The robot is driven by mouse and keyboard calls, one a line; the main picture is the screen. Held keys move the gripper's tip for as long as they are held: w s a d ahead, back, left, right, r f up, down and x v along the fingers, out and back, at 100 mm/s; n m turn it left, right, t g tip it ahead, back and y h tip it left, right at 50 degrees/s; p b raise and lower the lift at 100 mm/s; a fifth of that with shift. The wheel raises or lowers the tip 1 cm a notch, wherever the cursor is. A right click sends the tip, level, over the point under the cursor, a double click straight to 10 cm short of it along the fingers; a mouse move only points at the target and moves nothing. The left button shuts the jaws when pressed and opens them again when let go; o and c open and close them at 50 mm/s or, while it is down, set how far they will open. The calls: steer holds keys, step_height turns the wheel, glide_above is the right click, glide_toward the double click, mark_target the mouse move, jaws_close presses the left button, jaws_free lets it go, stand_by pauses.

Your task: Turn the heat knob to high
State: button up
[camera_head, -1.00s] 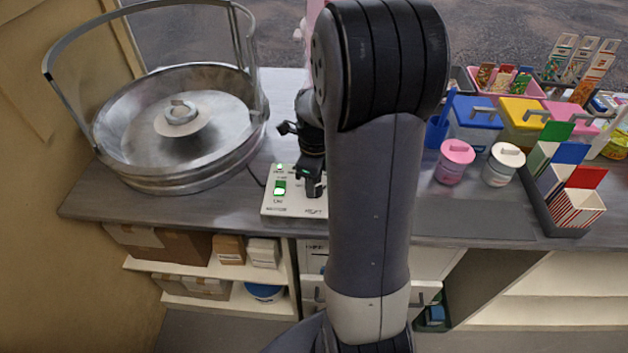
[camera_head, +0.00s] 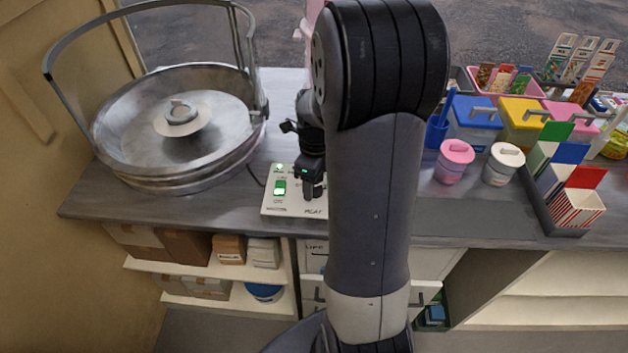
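The control box (camera_head: 287,208) is a white panel on the counter in the head view. It carries a lit green switch (camera_head: 280,188) on its left and the printed word HEAT near its front right. My gripper (camera_head: 312,190) is over the right part of the box, pointing down, just above the HEAT label. The heat knob is hidden behind the gripper and my arm. I cannot tell whether the fingers touch or grip it. The round metal candy-floss pan (camera_head: 120,165) stands to the left of the box.
My arm covers the middle of the view. To the right are a pink-lidded jar (camera_head: 455,162), a white-lidded jar (camera_head: 503,164), blue, yellow and pink tubs, and a dark holder (camera_head: 570,231) with striped cartons. The counter front (camera_head: 470,218) between is bare.

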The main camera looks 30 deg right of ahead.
steer(key=r, duration=1)
steer(key=shift+w+d+r, duration=0.15)
steer(key=shift+d+r, duration=0.05)
steer(key=shift+r, duration=0.2)
steer(key=shift+f, duration=0.1)
steer(key=f, duration=1)
steer(key=shift+a+f, duration=0.2)
steer(key=shift+f, duration=0.1)
steer(key=shift+r, duration=0.1)
